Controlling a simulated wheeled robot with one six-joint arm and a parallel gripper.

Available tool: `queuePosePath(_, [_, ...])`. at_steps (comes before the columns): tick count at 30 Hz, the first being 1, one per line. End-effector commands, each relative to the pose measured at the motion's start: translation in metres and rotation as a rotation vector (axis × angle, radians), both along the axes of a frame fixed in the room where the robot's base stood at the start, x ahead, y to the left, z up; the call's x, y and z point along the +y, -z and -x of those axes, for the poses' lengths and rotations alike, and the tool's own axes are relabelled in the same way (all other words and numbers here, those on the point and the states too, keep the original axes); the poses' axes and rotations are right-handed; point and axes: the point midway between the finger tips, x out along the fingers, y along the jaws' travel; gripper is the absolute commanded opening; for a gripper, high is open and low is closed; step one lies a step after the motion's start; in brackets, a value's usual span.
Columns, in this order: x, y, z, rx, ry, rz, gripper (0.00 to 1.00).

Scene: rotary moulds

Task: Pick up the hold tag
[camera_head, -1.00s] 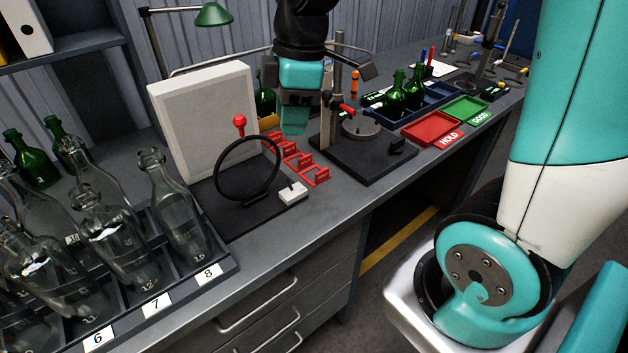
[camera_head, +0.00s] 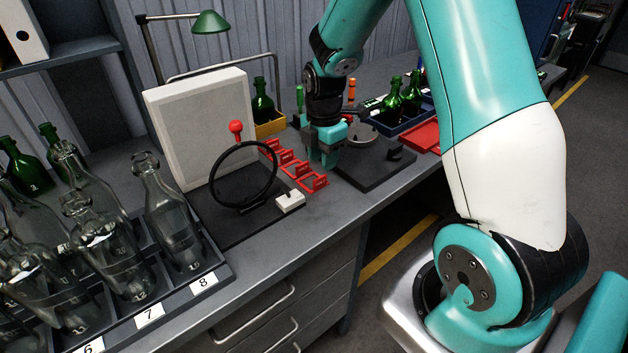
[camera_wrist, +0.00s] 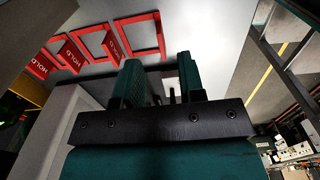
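Several red hold tags (camera_head: 292,167) stand in a row on the bench, between the black ring stand and the black base plate. In the wrist view, red tags with white HOLD lettering (camera_wrist: 115,45) line up at the upper left, with open red frames beside them. My gripper (camera_head: 327,162) points down at the right of the row, low over the bench. Its fingers (camera_wrist: 160,78) are apart in the wrist view, with no tag seen between them. The nearest red frame lies just beyond the left finger. Whether they touch cannot be told.
A black ring stand (camera_head: 245,180) with a red knob and a white block (camera_head: 290,201) are left of the tags. A pale panel (camera_head: 200,125) stands behind. A black base plate (camera_head: 375,175) lies right of my gripper. Bottles in a rack (camera_head: 165,215) fill the left.

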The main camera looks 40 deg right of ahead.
Motion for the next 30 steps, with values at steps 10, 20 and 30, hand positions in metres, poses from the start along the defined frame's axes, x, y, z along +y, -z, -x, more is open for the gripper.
queuePosePath(10, [0.001,0.033,0.001,0.004,0.000,-0.001,0.36])
queuePosePath(20, [0.001,0.063,0.001,-0.002,0.000,0.000,0.36])
queuePosePath(30, [0.001,0.063,0.001,-0.002,0.000,0.000,0.00])
